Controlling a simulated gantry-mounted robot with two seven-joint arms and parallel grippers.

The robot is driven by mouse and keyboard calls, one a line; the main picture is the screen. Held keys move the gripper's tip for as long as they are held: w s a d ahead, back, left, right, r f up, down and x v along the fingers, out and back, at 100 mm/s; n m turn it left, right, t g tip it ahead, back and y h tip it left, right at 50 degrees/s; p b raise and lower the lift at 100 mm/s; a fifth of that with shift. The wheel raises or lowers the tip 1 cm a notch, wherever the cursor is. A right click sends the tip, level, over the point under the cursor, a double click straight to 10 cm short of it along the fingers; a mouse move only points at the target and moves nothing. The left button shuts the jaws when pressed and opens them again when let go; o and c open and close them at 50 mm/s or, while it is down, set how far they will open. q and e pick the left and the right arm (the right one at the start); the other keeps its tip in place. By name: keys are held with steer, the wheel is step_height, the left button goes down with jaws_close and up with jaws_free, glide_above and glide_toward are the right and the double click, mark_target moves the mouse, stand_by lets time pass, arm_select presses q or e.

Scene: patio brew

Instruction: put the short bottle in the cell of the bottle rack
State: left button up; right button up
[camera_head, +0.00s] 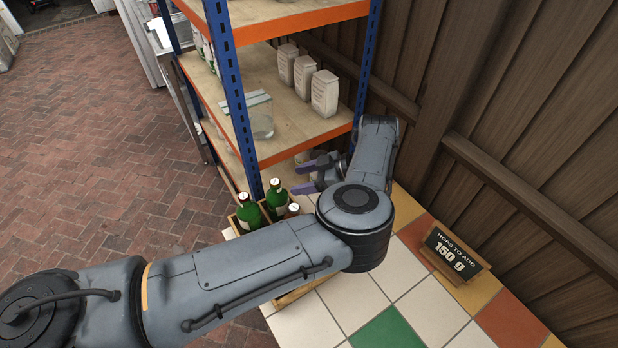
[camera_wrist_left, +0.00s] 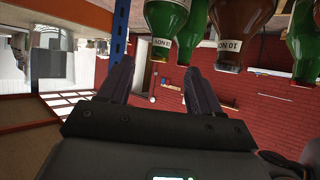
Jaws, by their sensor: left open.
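Two green bottles (camera_head: 248,214) (camera_head: 276,197) and a lower brown bottle (camera_head: 292,211) stand close together in the wooden bottle rack (camera_head: 234,226) by the shelf post. My arm hides much of the rack, so I cannot tell which cells are empty. The left wrist view is upside down and shows the brown bottle (camera_wrist_left: 238,28) with a label between green bottles (camera_wrist_left: 165,20) (camera_wrist_left: 306,42). The brown one looks like the short bottle. My left gripper (camera_head: 296,178) is open and empty, beyond and above the bottles. Its two fingers (camera_wrist_left: 160,76) show apart in the wrist view.
A blue and orange shelf unit (camera_head: 229,88) with white bags (camera_head: 324,93) and a clear container (camera_head: 259,114) rises behind the bottles. A sign (camera_head: 452,256) reading 150 g stands on the tiled top (camera_head: 414,309) near the wooden fence. Tiles around the sign are clear.

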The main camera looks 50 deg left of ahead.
arm_select(q)
steer(key=shift+v, duration=0.8)
arm_select(e)
steer(key=shift+d+f, duration=0.1)
steer(key=shift+f, duration=0.05)
